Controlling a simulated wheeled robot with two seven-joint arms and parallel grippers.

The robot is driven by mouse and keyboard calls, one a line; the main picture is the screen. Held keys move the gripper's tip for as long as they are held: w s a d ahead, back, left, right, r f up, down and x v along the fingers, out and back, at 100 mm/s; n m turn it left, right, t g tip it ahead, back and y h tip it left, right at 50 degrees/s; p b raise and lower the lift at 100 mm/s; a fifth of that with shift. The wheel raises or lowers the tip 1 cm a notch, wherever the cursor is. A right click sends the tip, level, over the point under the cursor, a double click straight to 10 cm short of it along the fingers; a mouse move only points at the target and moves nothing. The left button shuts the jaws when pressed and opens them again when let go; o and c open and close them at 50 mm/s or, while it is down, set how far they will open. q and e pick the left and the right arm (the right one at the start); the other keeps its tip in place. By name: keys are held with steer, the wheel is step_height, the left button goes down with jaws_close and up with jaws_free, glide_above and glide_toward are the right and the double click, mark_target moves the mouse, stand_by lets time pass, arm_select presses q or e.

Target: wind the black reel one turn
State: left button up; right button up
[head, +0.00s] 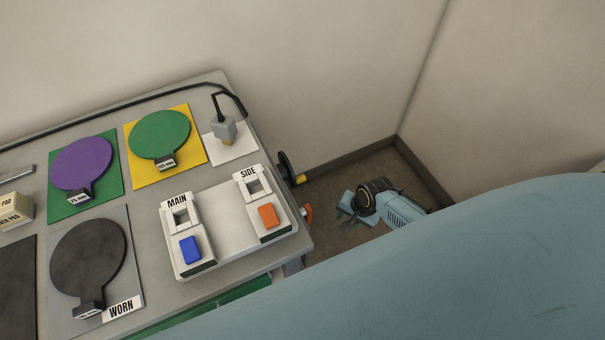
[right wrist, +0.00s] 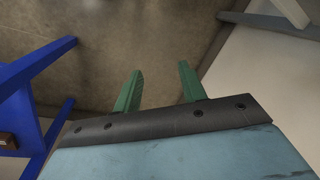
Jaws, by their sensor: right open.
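The black reel (head: 288,166) is mounted at the right end of the grey cart in the head view, seen nearly edge-on. A small yellow-orange handle (head: 300,180) sticks out from its lower right side. My right gripper (right wrist: 161,70) shows in the right wrist view with its two green fingers apart and nothing between them. Bare brown floor lies beyond the fingers, and the reel is not seen in that view. My left gripper is not in view.
The cart top (head: 215,285) holds a white switch panel (head: 225,232), paddle-shaped discs and a grey plug (head: 223,130). An orange knob (head: 307,214) sits below the reel. Walls close in behind and right. A blue frame (right wrist: 22,105) stands left in the wrist view.

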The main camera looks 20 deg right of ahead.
steer(key=w+a+r+m+y, duration=0.15)
steer(key=w+r+m, duration=0.25)
steer(key=w+r, duration=0.7)
steer(key=m+y+b, duration=0.1)
steer(key=m+y, duration=0.1)
steer(key=m, duration=0.1)
glide_toward(287, 170)
steer(key=s+d, duration=0.1)
steer(key=d, duration=0.5)
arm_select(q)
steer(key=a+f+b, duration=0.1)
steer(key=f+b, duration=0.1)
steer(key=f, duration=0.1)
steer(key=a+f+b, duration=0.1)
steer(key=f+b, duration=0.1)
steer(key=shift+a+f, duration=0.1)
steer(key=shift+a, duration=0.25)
arm_select(e)
steer(key=s+x, duration=0.2)
steer(key=x, duration=1)
steer(key=shift+w+a+f+g, duration=0.15)
steer(key=shift+w+a+g, duration=0.1)
steer(key=shift+w+g, duration=0.2)
steer(key=shift+h, duration=0.25)
steer(key=c, duration=0.4)
jaws_close()
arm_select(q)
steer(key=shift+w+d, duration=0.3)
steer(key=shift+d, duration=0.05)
